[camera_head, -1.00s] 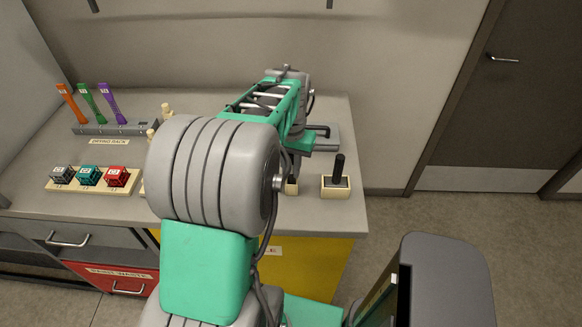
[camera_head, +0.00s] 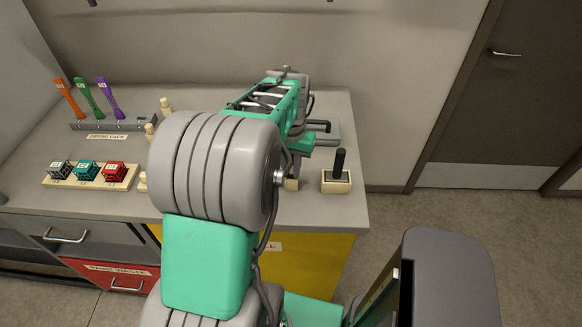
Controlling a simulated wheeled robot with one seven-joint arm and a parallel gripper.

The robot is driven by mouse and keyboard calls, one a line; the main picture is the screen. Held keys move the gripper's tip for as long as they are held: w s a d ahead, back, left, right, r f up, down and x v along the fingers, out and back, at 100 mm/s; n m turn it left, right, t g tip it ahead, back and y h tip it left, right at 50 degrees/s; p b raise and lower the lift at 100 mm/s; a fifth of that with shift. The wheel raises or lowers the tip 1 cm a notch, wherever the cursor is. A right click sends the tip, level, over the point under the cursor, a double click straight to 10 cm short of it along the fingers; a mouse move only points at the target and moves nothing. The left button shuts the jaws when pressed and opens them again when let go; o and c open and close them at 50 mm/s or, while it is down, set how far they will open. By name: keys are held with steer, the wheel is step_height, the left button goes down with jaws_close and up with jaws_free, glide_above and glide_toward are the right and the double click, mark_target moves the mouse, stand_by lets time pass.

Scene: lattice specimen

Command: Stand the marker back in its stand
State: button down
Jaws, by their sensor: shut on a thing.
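I cannot make out the marker; it may be hidden behind my arm.
A drying rack (camera_head: 112,126) holds orange, green and purple tools at the back left. A grey device (camera_head: 328,138) stands at the back right. The bench's front right corner is clear.

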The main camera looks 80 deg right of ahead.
mark_target(291, 156)
steer(key=c, duration=1.3)
jaws_free()
steer(key=shift+o, duration=0.7)
steer(key=o, duration=0.4)
steer(key=shift+r+p, duration=1.75)
steer(key=shift+r, duration=0.75)
